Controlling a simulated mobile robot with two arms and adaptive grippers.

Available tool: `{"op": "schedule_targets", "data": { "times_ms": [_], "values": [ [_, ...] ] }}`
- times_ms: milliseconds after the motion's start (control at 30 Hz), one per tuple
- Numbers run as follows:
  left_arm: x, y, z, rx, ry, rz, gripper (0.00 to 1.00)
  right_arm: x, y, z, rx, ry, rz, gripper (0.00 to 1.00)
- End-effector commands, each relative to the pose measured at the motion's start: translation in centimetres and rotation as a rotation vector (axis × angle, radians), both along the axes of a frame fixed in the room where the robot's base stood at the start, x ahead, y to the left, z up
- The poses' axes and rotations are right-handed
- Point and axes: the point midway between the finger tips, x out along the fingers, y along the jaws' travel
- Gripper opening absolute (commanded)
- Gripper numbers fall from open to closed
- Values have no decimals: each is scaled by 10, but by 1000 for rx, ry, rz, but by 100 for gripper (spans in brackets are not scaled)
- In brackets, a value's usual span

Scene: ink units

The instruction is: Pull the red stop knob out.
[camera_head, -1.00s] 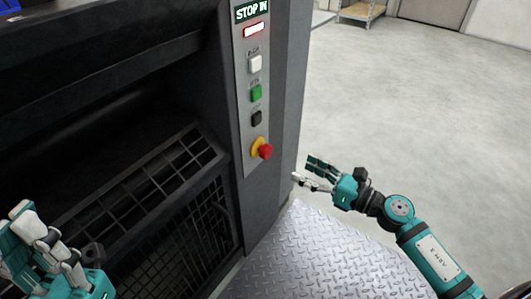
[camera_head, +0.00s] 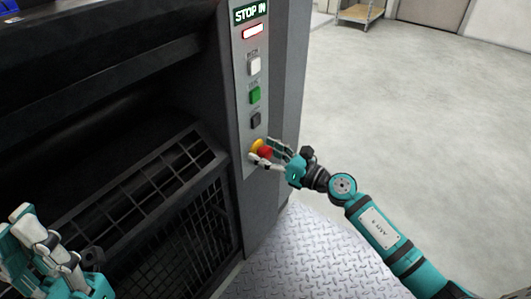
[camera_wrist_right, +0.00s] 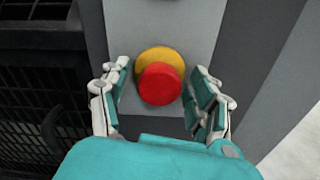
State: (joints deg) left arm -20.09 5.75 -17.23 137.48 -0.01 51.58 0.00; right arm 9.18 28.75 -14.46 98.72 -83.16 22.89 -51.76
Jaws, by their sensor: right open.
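The red stop knob (camera_head: 264,153) sits on a yellow collar (camera_head: 257,146) low on the grey control strip of the machine. In the right wrist view the red knob (camera_wrist_right: 160,84) is in front of the yellow collar (camera_wrist_right: 158,58), between my two spread fingers. My right gripper (camera_head: 266,153) is open around the knob, with a gap visible on each side in the wrist view.
Above the knob are a black button (camera_head: 255,120), a green button (camera_head: 255,95), a white button (camera_head: 254,66) and a lit red-edged lamp (camera_head: 253,31). A black mesh guard (camera_head: 170,215) lies left of the strip. Open floor (camera_head: 420,130) is at the right.

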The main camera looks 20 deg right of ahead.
Motion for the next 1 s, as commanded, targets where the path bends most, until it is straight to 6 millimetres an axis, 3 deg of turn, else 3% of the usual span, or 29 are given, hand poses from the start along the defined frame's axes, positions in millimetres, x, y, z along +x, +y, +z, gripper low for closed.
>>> {"op": "schedule_targets", "data": {
  "times_ms": [67,500,1000],
  "values": [
    [0,0,0,0,0,0,0,0,0,0,0,0,0,56],
    [0,0,0,0,0,0,0,0,0,0,0,0,0,0],
    [0,0,0,0,0,1,0,-15,-11,-1,1,3,1,0]
  ]
}}
